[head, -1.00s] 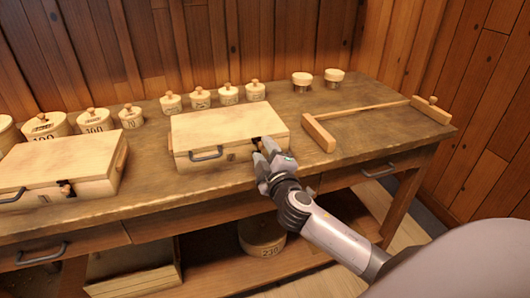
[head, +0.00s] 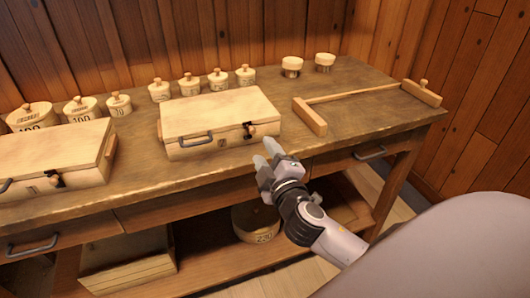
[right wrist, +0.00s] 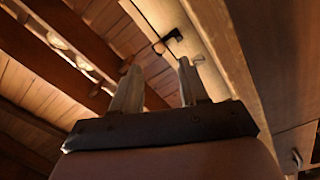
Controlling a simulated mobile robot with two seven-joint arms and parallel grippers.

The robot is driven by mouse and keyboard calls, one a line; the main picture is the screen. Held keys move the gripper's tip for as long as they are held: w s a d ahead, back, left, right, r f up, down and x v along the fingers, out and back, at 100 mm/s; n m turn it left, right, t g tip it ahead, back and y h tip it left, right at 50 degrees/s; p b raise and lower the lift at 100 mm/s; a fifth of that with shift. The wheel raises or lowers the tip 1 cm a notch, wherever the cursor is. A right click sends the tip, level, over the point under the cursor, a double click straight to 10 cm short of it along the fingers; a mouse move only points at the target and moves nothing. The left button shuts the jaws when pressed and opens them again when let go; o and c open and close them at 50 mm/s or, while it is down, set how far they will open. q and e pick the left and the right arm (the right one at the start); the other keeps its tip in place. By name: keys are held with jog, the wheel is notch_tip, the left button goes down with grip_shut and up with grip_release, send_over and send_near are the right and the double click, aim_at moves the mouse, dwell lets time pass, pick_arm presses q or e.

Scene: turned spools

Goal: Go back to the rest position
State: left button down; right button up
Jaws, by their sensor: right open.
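My right gripper (head: 268,160) is in front of the workbench's front edge, below and a little right of the closed wooden box with a dark handle (head: 222,118). Its two fingers are apart with nothing between them. In the right wrist view the open fingers (right wrist: 157,85) point toward a box with a dark latch (right wrist: 172,36). The latch (head: 249,129) also shows on the box's front in the head view, clear of the fingers. My left gripper is out of view.
The wooden workbench (head: 350,133) carries a second box (head: 55,155) at left, several lidded round pots along the back, and a wooden bar frame (head: 355,94) at right. A lower shelf holds a round tub (head: 256,222) and a crate (head: 130,277). Floor shows at lower right.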

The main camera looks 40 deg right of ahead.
dwell(0.3)
jog(key=s+a+f+m+g+y+p, duration=0.2)
jog(key=s+a+f, duration=0.3)
jog(key=s+f, duration=0.4)
jog(key=s+a+f+m+g+y+p, duration=0.2)
jog(key=s+a+f+m+g+y, duration=0.2)
jog(key=s+f, duration=0.5)
jog(key=shift+s+a+f+m+g+y, duration=0.35)
jog(key=shift+a+f+m+g, duration=0.2)
jog(key=shift+f, duration=0.3)
jog(key=shift+d, duration=0.1)
dwell(1.2)
